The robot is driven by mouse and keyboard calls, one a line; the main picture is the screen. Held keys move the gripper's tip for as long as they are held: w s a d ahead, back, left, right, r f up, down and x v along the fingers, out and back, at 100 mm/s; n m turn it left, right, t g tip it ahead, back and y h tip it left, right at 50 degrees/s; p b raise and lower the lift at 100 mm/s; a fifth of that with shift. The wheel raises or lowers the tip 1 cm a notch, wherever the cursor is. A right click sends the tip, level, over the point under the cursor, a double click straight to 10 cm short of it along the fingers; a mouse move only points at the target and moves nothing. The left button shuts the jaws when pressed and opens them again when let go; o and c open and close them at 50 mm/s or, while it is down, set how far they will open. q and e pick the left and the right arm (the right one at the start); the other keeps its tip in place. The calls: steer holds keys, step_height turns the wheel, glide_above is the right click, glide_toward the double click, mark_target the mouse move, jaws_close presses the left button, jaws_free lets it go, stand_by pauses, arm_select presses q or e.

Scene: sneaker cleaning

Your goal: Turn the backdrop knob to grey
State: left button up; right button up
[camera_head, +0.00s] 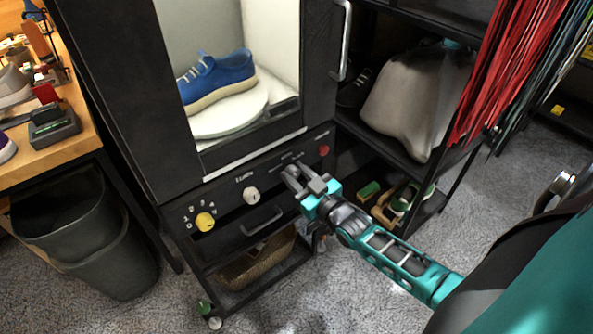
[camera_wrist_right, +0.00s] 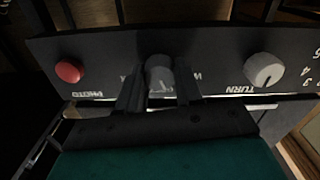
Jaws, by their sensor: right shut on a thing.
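The fingers and knob hide most of the label; the knob's setting cannot be read. In the head view my right gripper (camera_head: 299,181) reaches the panel from the right and hides the knob. My left gripper is out of view.
Above the panel, a blue sneaker (camera_head: 217,80) stands on a white turntable (camera_head: 230,117) inside the black cabinet. A yellow knob (camera_head: 205,222) and a drawer handle (camera_head: 262,222) are near the gripper. Shelves with a grey bag (camera_head: 416,97) stand at the right.

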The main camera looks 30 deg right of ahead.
steer(key=shift+m+p, duration=0.3)
steer(key=shift+m, duration=1.9)
steer(key=o, duration=1)
steer(key=shift+s, duration=0.15)
steer(key=s, duration=0.4)
steer(key=s+p, duration=0.1)
steer(key=s, duration=0.3)
steer(key=s+d+p, duration=0.1)
steer(key=s, duration=0.3)
steer(key=shift+s, duration=0.35)
